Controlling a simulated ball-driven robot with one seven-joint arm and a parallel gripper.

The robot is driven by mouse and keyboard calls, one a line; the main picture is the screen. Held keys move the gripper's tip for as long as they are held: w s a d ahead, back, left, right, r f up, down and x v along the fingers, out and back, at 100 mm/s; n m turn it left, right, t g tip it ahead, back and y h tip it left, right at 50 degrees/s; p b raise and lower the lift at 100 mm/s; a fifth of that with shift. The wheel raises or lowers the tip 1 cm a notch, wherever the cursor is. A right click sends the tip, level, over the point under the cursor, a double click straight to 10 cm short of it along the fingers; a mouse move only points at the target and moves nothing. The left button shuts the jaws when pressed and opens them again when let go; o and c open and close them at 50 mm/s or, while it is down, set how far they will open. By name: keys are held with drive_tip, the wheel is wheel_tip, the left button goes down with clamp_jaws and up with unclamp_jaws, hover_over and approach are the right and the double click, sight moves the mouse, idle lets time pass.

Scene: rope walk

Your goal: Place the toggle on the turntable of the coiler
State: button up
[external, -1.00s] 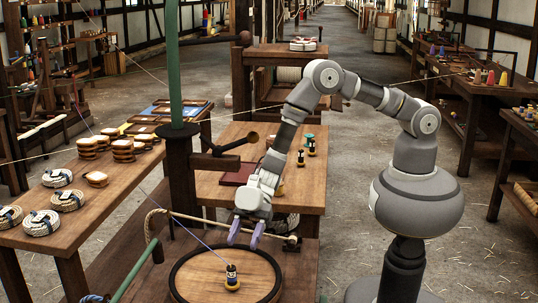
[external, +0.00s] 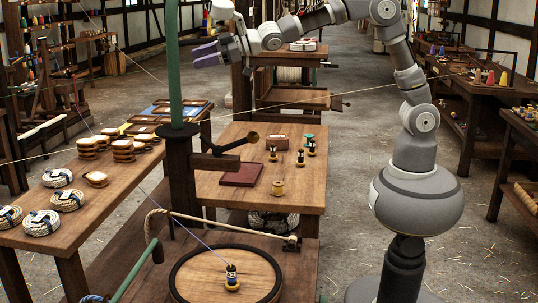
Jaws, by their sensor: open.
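A thin bluish line runs from the upper left down to this piece. My gripper (external: 198,54), with purple fingers, is open and empty. It is raised high at the upper left of the picture, pointing left, well away from the turntable. Nothing hides the piece or the turntable's top.
The middle bench (external: 225,150) holds several similar small pieces, a wooden spool (external: 278,187) and a dark red tray (external: 243,174). A green post (external: 176,70) stands left of it. The left bench (external: 95,215) carries rope coils.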

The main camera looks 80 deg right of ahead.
drive_tip(key=s+d+r+m+t+h, duration=0.1)
drive_tip(key=s+d+r+m+h, duration=0.2)
drive_tip(key=d+r, duration=0.5)
drive_tip(key=s+d+r+m, duration=0.2)
drive_tip(key=s+d+r, duration=0.1)
drive_tip(key=s+r, duration=0.6)
drive_tip(key=s+d+r+m+h, duration=0.1)
drive_tip(key=s+d+r+m, duration=0.1)
drive_tip(key=s+r, duration=0.8)
drive_tip(key=s+d, duration=0.1)
drive_tip(key=s, duration=0.2)
drive_tip(key=shift+d+r+m, duration=0.2)
drive_tip(key=shift+d+m, duration=0.1)
drive_tip(key=shift+d, duration=0.05)
drive_tip(key=shift+s, duration=0.1)
